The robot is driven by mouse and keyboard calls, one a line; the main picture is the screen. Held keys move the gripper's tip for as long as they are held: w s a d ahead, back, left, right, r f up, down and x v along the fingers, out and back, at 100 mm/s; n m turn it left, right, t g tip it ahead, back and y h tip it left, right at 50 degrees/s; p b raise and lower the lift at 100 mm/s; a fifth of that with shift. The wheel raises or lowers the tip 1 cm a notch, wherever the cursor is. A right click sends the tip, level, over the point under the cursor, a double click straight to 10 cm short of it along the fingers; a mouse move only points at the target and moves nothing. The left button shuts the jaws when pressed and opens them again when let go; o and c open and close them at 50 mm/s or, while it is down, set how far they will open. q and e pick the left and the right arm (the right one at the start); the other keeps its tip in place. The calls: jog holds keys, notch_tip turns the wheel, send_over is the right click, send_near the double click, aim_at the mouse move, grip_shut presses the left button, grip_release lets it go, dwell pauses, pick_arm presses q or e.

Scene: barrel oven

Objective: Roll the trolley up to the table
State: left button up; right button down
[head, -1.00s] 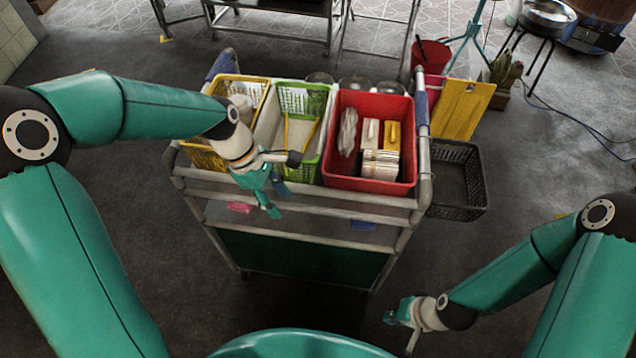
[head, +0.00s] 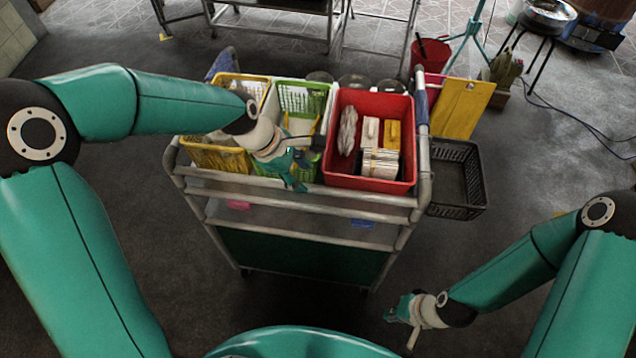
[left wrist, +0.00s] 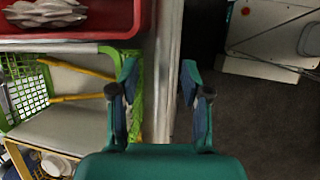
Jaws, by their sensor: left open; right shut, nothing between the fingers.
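The grey metal trolley (head: 300,202) stands in the middle of the head view, with a green lower panel and baskets on top. Its near top edge runs between the fingers in the left wrist view (left wrist: 163,95). My left gripper (head: 297,172) is open over that near edge, in front of the green basket; it also shows in the left wrist view (left wrist: 160,82). I cannot tell whether it touches the trolley. My right gripper (head: 397,312) is shut and empty, low at the trolley's near right. A metal-framed table (head: 270,8) stands beyond the trolley, cut off by the top edge.
On the trolley are a yellow basket (head: 225,158), a green basket (head: 318,92) and a red bin (head: 370,184). A black crate (head: 456,205) is at its right side. A yellow board (head: 462,108), a red bucket (head: 430,55) and a stool (head: 547,18) stand behind right.

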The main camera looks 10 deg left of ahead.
aim_at(310, 185)
pick_arm(q)
jog(key=x, duration=0.5)
jog(key=shift+f, duration=0.1)
jog(key=shift+w, duration=0.15)
grip_shut()
